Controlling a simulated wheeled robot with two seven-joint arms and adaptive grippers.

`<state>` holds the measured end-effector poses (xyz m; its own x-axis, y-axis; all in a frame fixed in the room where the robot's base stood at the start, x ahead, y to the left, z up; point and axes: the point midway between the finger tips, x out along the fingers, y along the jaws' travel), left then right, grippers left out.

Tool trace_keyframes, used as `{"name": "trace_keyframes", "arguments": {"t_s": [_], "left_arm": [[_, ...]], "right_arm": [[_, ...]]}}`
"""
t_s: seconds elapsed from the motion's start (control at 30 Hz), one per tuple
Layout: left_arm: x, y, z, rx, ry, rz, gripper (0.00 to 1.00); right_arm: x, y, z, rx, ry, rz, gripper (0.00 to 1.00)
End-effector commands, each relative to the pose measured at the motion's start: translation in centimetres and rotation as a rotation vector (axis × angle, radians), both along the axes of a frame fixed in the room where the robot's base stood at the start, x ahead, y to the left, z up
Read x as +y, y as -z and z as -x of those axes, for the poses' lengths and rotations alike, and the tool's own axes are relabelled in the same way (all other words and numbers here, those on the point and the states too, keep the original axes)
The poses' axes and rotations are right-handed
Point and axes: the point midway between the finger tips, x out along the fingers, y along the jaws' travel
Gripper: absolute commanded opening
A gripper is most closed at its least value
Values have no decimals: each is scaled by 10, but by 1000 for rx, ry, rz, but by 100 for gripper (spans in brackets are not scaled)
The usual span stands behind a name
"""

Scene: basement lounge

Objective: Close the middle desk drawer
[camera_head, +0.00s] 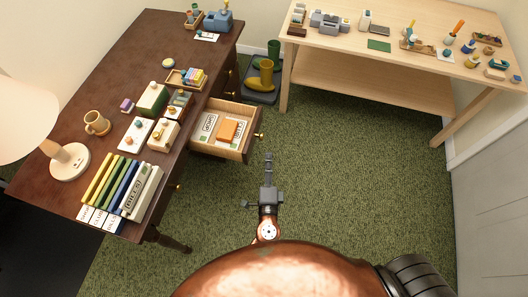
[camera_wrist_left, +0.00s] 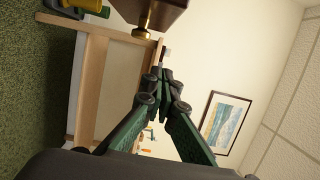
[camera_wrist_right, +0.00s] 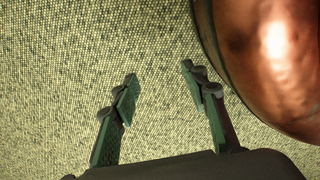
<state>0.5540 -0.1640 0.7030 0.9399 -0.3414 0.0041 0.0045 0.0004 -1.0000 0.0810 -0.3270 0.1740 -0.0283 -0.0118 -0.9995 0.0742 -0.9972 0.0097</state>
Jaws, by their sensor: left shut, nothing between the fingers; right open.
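The dark brown desk (camera_head: 150,60) stands at the left in the head view. One of its drawers (camera_head: 208,150) is pulled out, with a pale interior, papers and an orange item (camera_head: 228,131) inside. Its front carries a brass knob (camera_head: 258,136). My left gripper (camera_head: 269,157) is shut and empty, just in front of the drawer front, apart from it in the picture. In the left wrist view its fingertips (camera_wrist_left: 163,75) are together below a dark wooden front with a brass knob (camera_wrist_left: 143,33). My right gripper (camera_wrist_right: 158,85) is open and empty above the carpet.
A light wooden workbench (camera_head: 390,75) with small tools and items stands at the back right. Books (camera_head: 120,187), boxes and a lamp (camera_head: 70,163) sit on the desk. Green carpet (camera_head: 350,170) is clear.

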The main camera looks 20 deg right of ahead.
Motion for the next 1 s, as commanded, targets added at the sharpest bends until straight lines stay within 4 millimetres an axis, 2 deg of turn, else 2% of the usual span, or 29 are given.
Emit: {"name": "trace_keyframes", "arguments": {"t_s": [0.4,0.5,0.6,1.0], "left_arm": [[-29,3,-80,4,0,2,0],[-12,2,-87,3,-2,-1,0],[-3,1,-94,3,-1,0,0],[6,1,-99,4,0,1,0]], "right_arm": [[1,-23,-32,-2,17,-1,41],[1,-24,-31,-1,17,-1,41],[1,-25,-32,-2,16,-1,41],[1,-25,-32,-2,16,-1,41]]}}
